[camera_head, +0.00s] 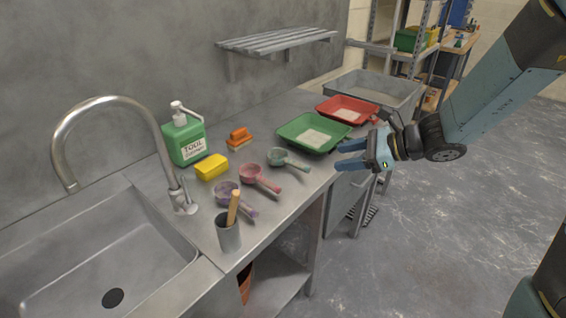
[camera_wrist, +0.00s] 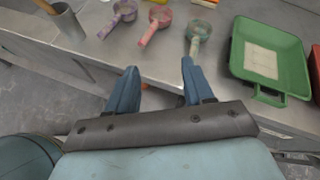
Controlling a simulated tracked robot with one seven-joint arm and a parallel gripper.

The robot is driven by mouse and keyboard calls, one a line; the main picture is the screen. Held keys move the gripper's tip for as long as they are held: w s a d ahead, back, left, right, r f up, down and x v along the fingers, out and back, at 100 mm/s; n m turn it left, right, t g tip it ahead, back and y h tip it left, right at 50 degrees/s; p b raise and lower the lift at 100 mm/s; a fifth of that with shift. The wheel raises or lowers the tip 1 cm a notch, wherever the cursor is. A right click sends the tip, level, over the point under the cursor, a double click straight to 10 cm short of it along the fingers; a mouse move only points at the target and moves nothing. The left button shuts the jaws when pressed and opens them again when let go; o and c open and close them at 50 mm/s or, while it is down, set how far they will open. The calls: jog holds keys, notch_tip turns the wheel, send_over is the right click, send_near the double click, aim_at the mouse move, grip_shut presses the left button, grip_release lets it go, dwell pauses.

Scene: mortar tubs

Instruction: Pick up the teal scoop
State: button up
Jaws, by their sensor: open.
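The teal scoop (camera_head: 280,156) lies on the steel counter between the pink scoop and the green tub. It also shows in the wrist view (camera_wrist: 198,29), with its handle pointing down toward my gripper. My gripper (camera_head: 342,157) is open and empty, to the right of the scoop at the counter's front edge. In the wrist view the blue fingers (camera_wrist: 158,74) are spread apart; the right finger lies just below the scoop's handle. I cannot tell whether they touch. A pink scoop (camera_head: 252,174) and a purple scoop (camera_head: 226,193) lie to the left.
A green tub (camera_head: 333,147) and a red tub (camera_head: 372,120) stand behind my gripper. A yellow sponge (camera_head: 211,168), orange brush (camera_head: 238,137), green soap bottle (camera_head: 183,145) and grey cup (camera_head: 229,236) stand left, near the sink (camera_head: 160,222) and tap. The floor in front is mostly clear.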

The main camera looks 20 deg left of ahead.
aim_at(304, 166)
jog(key=w+a+f+m+t, duration=0.3)
jog(key=w+f+m, duration=0.3)
jog(key=f+m, duration=0.2)
jog(key=shift+y, duration=0.3)
jog(key=x, duration=1.3)
jog(key=shift+w+a+f, duration=0.15)
jog(key=shift+w+f, duration=0.1)
jog(key=shift+f, duration=0.15)
jog(key=shift+c, duration=0.2)
grip_shut()
